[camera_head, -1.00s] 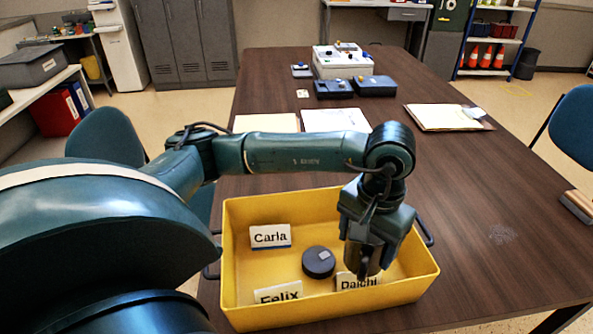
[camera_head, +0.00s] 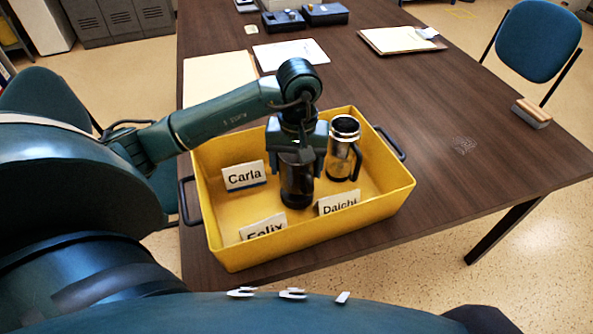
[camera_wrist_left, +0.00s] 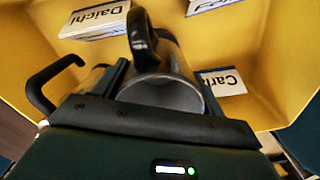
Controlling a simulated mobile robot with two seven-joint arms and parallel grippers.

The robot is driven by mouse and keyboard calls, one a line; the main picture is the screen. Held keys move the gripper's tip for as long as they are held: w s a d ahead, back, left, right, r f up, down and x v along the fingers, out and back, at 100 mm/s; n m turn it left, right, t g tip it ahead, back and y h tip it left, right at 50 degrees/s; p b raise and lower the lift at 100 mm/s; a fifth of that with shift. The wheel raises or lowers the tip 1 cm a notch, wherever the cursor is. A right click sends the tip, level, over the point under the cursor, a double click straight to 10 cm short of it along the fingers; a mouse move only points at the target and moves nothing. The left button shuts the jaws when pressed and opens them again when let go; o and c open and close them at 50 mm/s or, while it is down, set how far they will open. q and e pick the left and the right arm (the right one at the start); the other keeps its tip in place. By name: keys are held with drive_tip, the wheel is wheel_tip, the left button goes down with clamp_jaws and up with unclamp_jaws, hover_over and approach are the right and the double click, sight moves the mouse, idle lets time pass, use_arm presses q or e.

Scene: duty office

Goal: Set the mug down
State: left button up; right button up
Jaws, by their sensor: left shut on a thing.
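My left gripper (camera_head: 297,160) is shut on a dark mug (camera_head: 297,188) inside the yellow crate (camera_head: 228,255). In the left wrist view the mug (camera_wrist_left: 172,92) shows its steel rim and black handle between the fingers. The mug looks upright and low over the crate floor between the name cards; I cannot tell whether its base touches. A second mug (camera_head: 343,150), steel and dark with a black handle, stands just right of the gripper. White cards read Carla (camera_head: 243,176), Felix (camera_head: 262,229) and Daichi (camera_head: 339,202). My right gripper is not in view.
The crate has raised walls and black side handles on the dark table (camera_head: 420,110). Papers (camera_head: 290,53) and a folder (camera_head: 398,40) lie beyond it. A wood-topped block (camera_head: 532,113) lies at the right edge. The table right of the crate is clear.

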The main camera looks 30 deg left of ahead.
use_arm(q)
drive_tip(key=shift+f, duration=1.05)
drive_tip(key=shift+f, duration=0.1)
drive_tip(key=shift+f+b, duration=0.3)
drive_tip(key=shift+b, duration=0.15)
drive_tip(key=o, duration=1.2)
drive_tip(key=shift+c, duration=0.2)
drive_tip(key=shift+r, duration=0.15)
drive_tip(key=shift+r+p, duration=0.3)
drive_tip(key=shift+p, duration=0.25)
wheel_tip(320, 180, up, 12)
drive_tip(key=shift+d+f, duration=0.1)
